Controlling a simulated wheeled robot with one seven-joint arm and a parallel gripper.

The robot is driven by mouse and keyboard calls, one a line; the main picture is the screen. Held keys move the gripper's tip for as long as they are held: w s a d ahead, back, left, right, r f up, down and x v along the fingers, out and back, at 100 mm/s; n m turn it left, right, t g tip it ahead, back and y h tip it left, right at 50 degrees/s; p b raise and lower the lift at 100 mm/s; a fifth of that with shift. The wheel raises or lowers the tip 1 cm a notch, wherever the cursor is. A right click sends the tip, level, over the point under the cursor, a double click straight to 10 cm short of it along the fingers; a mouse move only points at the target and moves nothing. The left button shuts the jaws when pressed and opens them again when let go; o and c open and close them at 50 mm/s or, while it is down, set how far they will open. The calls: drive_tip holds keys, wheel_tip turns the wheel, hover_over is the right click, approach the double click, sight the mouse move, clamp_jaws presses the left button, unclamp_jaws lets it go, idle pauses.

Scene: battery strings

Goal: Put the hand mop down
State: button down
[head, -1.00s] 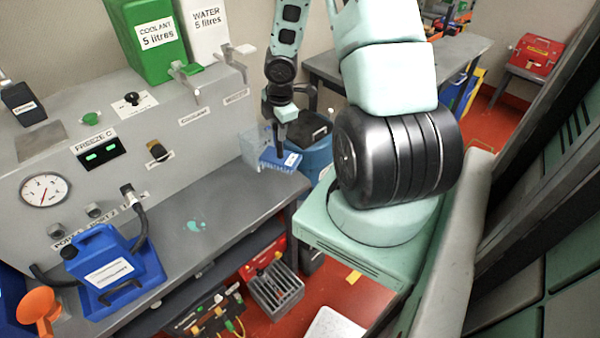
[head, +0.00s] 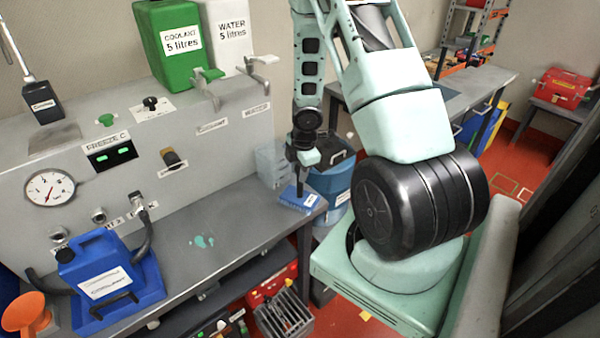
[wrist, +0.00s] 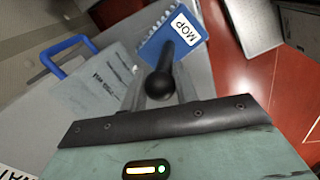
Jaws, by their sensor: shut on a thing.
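The hand mop has a blue head (head: 298,198) at the right end of the bench, beside the clear bin. My gripper (head: 304,178) is above the mop head and shut on its dark handle. In the wrist view, the mop's blue pad (wrist: 172,38) with the white MOP label lies beyond the fingers, and the round black handle end (wrist: 160,86) sits between them (wrist: 154,95). The head is at or just above the bench top (head: 240,215); I cannot tell whether it touches.
A clear bin (head: 271,163) stands just left of the mop. A blue drum (head: 335,185) stands past the bench end. A green spill (head: 202,241) lies mid-bench. A blue coolant can (head: 98,272) stands at the left.

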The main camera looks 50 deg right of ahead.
drive_tip(key=c, duration=1.1)
unclamp_jaws()
drive_tip(key=shift+f, duration=0.15)
drive_tip(key=shift+o, duration=0.2)
